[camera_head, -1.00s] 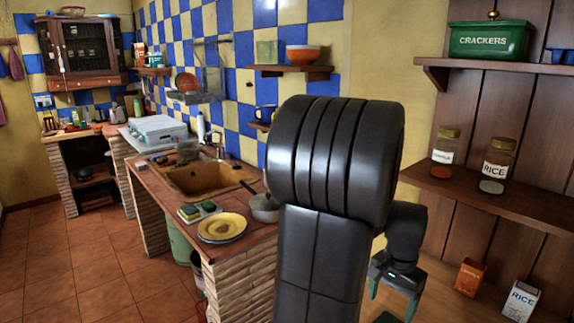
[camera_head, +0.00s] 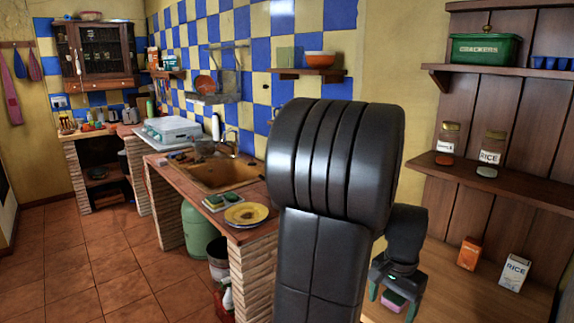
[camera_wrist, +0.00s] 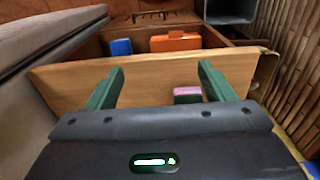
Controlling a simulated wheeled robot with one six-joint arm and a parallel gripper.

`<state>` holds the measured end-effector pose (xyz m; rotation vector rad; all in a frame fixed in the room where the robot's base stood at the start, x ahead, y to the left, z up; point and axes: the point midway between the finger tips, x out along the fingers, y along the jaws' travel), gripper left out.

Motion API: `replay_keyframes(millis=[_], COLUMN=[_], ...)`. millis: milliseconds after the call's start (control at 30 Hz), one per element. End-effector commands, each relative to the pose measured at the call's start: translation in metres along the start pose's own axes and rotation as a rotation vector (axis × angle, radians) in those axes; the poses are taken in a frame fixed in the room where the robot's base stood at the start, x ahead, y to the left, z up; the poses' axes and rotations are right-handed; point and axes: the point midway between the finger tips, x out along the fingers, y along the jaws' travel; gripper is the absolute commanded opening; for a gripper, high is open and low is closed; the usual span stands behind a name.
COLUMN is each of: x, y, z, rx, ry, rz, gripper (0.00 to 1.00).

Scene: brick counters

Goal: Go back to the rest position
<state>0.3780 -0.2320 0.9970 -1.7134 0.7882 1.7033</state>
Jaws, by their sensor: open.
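My gripper (camera_head: 393,294) hangs low at the right of the head view, beyond my large black arm link. Its two green fingers are apart. In the wrist view my gripper (camera_wrist: 160,78) shows both fingers spread, with nothing held between them. A small pink and green block (camera_head: 394,301) shows between the fingers in the head view. In the wrist view the pink and green block (camera_wrist: 187,95) lies ahead, near the right finger. I cannot tell its exact distance from the fingers.
A wooden box (camera_wrist: 150,83) with blue and orange things inside is ahead in the wrist view. Wooden shelves (camera_head: 515,184) with jars and boxes stand at the right. The sink counter (camera_head: 258,232) is at left centre. The tiled floor (camera_head: 90,270) at left is open.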

Motion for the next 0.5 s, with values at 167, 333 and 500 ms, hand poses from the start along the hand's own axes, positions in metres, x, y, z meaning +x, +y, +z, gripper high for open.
replay_keyframes(millis=[167,333,500], x=[0.013,0.033,0.054], y=[-0.015,-0.041,-0.067], z=[0.005,0.013,0.021], rx=[-0.049,-0.132,-0.217], ry=[-0.004,-0.004,-0.005], rz=[0.001,0.002,0.002], gripper=[0.75,0.75,0.75])
